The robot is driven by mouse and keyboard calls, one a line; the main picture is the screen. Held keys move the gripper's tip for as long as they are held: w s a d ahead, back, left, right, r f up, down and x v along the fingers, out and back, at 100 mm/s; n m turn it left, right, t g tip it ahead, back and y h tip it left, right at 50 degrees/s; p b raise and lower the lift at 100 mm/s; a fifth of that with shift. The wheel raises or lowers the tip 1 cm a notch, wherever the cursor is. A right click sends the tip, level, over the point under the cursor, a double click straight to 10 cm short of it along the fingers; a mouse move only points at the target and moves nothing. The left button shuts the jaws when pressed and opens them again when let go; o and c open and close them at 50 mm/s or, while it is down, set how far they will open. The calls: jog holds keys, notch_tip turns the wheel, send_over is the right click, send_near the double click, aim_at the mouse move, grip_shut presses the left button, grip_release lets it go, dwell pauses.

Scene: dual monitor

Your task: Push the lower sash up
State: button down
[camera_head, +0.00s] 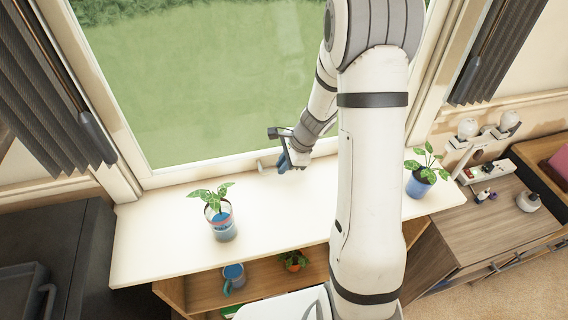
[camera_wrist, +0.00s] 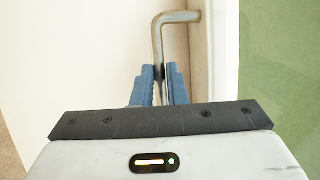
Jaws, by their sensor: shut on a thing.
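The lower sash (camera_head: 205,172) is a white-framed window pane above the sill, with green grass behind the glass. Its bottom rail sits close to the sill. In the wrist view the sash frame (camera_wrist: 222,60) runs along the right side with green glass beyond. A bent metal handle (camera_wrist: 172,17) reaches out from the sash frame. My gripper (camera_head: 284,160) is low at the window, by the bottom rail. In the wrist view its blue fingers (camera_wrist: 161,73) are closed on the handle's shaft. My arm hides part of the pane and rail in the head view.
The white sill (camera_head: 160,235) carries a potted plant (camera_head: 222,221) on the left and another (camera_head: 419,182) on the right. Pleated dark curtains (camera_head: 40,85) hang on both sides. A wooden cabinet (camera_head: 480,225) with small items stands at right. The sill between the plants is mostly clear.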

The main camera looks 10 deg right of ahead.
aim_at(283, 99)
notch_tip(283, 99, up, 23)
jog(key=p, duration=1)
jog(key=c, duration=1.5)
grip_release()
jog(key=shift+o, duration=0.2)
jog(key=b+v, duration=0.1)
jog(key=v, duration=0.6)
jog(key=shift+r+b, duration=0.35)
jog(key=shift+b, duration=0.05)
jog(key=shift+d, duration=0.15)
